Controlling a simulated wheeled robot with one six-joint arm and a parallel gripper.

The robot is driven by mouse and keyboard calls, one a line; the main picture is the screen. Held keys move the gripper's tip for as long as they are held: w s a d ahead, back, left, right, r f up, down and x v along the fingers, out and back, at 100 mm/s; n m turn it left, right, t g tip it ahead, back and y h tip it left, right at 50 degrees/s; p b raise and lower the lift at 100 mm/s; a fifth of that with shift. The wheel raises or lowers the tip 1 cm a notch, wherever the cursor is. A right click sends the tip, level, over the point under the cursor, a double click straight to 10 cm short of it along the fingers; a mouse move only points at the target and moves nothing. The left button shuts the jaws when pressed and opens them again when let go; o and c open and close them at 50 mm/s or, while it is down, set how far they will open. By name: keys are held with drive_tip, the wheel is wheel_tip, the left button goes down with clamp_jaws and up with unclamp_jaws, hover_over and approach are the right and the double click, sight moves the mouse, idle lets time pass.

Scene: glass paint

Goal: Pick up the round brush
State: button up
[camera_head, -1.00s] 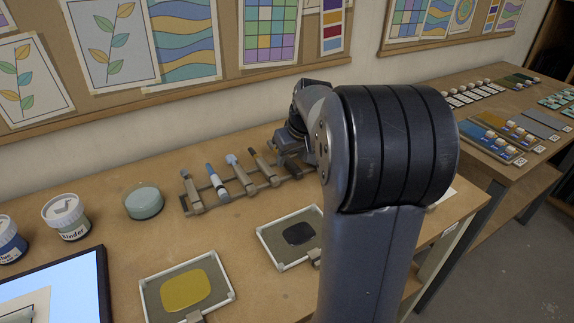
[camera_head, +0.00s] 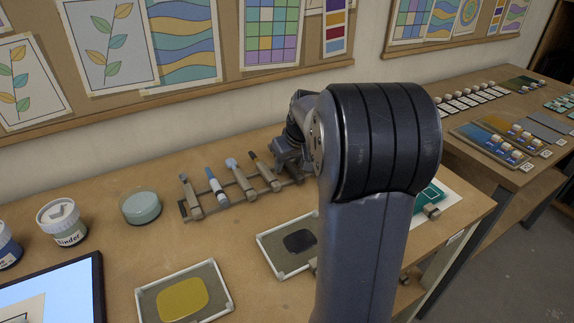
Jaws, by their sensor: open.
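A rack (camera_head: 183,211) on the table holds several brush-like tools in a row. One has a pale blue head (camera_head: 216,190), one a light blue-grey head (camera_head: 241,179), and one a dark, narrow tip (camera_head: 264,172); a grey-brown one (camera_head: 191,196) is at the left end. I cannot tell for sure which is the round brush. My gripper (camera_head: 286,157) is at the right end of the rack, close to the dark-tipped tool. It is open. My arm hides part of it and the rack's right end.
A yellow paint tray (camera_head: 226,299) and a dark paint tray (camera_head: 262,243) lie in front of the rack. A grey-green round pot (camera_head: 141,207) and a binder jar (camera_head: 62,224) stand left. A teal item (camera_head: 430,195) lies right of my arm. A pinboard wall is behind.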

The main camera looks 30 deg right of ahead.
sight(290, 164)
drive_tip(key=shift+c, duration=0.2)
clamp_jaws()
idle(0.3)
wheel_tip(290, 164, up, 11)
drive_tip(key=p, duration=0.1)
drive_tip(key=shift+f, duration=0.2)
idle(0.3)
